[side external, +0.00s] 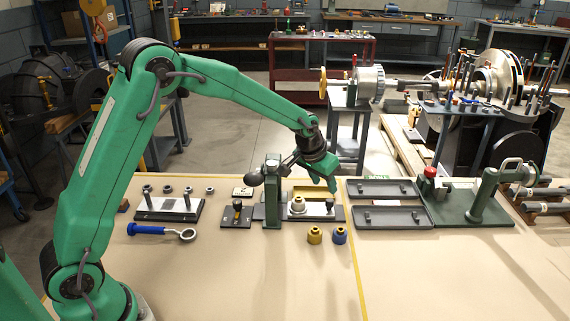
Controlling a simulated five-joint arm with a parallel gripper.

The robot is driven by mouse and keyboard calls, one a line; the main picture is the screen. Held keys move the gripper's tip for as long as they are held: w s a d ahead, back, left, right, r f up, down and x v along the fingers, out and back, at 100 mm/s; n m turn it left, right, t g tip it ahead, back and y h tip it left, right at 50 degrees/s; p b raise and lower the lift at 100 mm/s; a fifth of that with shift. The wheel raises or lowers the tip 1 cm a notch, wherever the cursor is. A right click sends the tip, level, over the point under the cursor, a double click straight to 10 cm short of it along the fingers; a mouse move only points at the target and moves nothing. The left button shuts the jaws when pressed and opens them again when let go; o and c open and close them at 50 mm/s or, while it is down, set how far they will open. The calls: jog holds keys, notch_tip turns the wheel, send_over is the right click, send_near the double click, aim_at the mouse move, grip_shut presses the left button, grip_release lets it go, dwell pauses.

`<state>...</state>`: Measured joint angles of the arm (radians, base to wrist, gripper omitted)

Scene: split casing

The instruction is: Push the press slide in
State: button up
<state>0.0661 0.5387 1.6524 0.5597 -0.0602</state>
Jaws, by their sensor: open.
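My gripper (330,182) is open and points down at the middle of the bench, just right of the green press. The press (272,196) is an upright green column with a dark ball-ended lever (255,178). A low, pale slide plate (318,209) on a dark base extends to the right of the column, seemingly the press slide. A small silver and brass round part (298,204) sits on it. My gripper is over the back right of this plate. I cannot tell whether the fingers touch anything, and they hide part of what is behind them.
Gold (314,235) and blue (340,235) bushings stand in front of the press. A blue-handled ring tool (160,231) and a pin plate (168,206) lie left. Dark trays (392,218) and another green press (484,198) are right. The bench front is clear.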

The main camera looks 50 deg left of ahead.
aim_at(330, 200)
jog(key=shift+w, duration=0.2)
jog(key=shift+w+g, duration=0.9)
jog(key=shift+w, duration=0.15)
jog(key=shift+w+r+g, duration=0.1)
jog(key=shift+w+g, duration=0.4)
jog(key=shift+g, duration=0.3)
jog(key=shift+w+r+g, duration=0.1)
jog(key=shift+r+g, duration=0.05)
jog(key=shift+g, duration=0.35)
jog(key=shift+f, duration=3.9)
